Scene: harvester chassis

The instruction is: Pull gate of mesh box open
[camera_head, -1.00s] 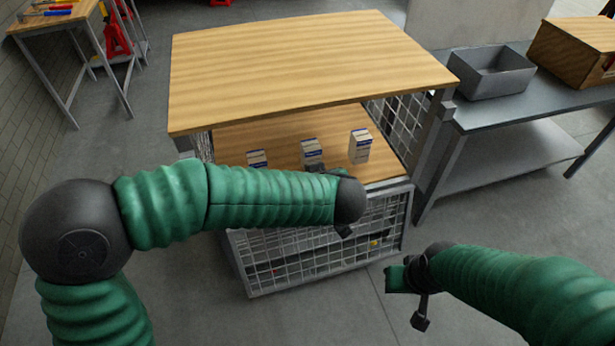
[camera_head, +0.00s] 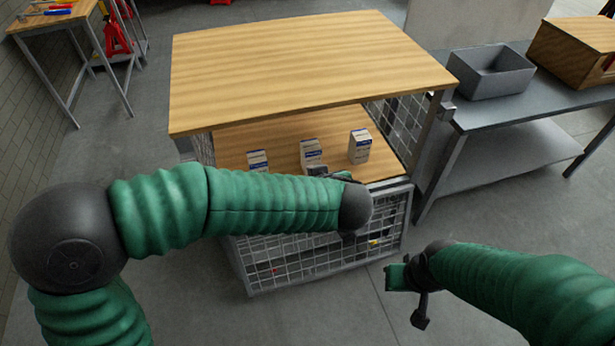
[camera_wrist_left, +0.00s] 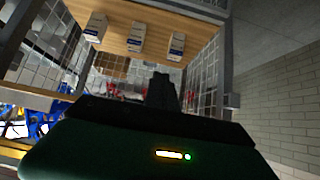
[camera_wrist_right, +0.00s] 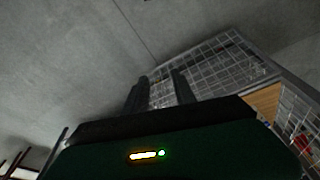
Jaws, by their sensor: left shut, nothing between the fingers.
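The mesh box (camera_head: 330,255) stands ahead, with a wooden top and a wire-mesh front panel in a grey frame. This front panel, which looks like the gate, also shows in the right wrist view (camera_wrist_right: 215,70). Above it the front is open onto a wooden shelf. My left gripper (camera_head: 325,173) is near the panel's upper edge, partly hidden by my arm; I cannot tell whether it touches. In the left wrist view its fingers (camera_wrist_left: 162,92) are together and empty. My right gripper (camera_head: 393,277) is low, in front of the box's right corner. Its fingers (camera_wrist_right: 160,88) are apart and empty.
Several small white-and-blue cartons (camera_head: 359,147) stand on the shelf. A metal bench (camera_head: 535,110) with a grey bin (camera_head: 492,72) and a wooden box (camera_head: 575,50) is at the right. A tool table (camera_head: 55,22) is at the far left. The floor in front is clear.

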